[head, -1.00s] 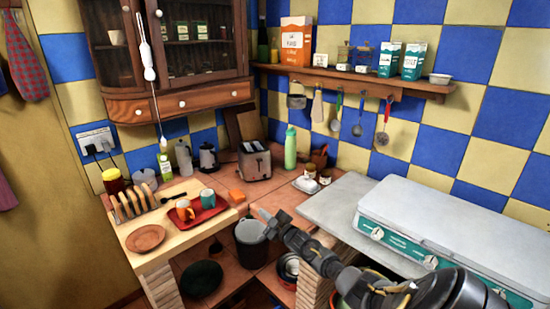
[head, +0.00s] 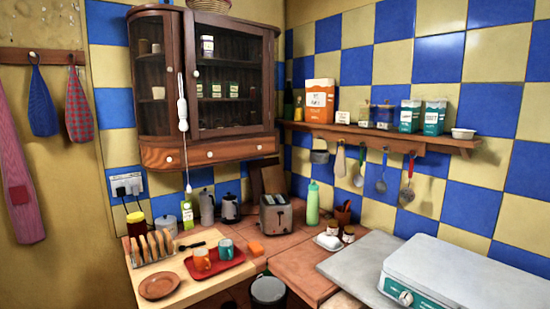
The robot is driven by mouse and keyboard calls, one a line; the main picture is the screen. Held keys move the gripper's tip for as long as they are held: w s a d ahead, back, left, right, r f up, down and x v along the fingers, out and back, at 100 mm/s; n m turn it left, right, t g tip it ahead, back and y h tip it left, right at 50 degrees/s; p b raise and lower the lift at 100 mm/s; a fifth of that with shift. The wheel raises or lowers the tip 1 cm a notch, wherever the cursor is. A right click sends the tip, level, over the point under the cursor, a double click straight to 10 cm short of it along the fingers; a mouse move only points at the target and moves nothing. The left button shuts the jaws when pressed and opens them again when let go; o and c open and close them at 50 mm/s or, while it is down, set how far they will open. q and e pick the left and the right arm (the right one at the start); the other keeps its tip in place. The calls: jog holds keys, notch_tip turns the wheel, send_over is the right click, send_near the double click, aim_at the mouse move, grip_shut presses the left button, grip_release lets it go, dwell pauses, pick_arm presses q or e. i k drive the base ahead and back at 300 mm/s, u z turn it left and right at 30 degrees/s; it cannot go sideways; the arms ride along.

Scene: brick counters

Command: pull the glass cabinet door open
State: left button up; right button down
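The wooden wall cabinet (head: 158,156) hangs on the tiled wall at the upper left of centre in the head view. Its glass door (head: 236,128) looks shut, with jars and tins visible behind the pane. A small round white knob (head: 195,73) sits on the door's left side. A long white utensil (head: 182,108) hangs by the door's left edge, with a cord below it. Drawers with white knobs run under the door. Neither of my grippers is in view.
Below the cabinet, the counter holds a toaster (head: 276,214), a green bottle (head: 312,203), a toast rack (head: 151,248) and a red tray (head: 224,265) with cups. A loaded shelf (head: 372,136) is to the right. A basket (head: 208,5) sits on the cabinet.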

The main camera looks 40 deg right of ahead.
aim_at(190, 18)
jog(key=u, duration=0.45)
jog(key=i, duration=2)
jog(key=z, duration=1.65)
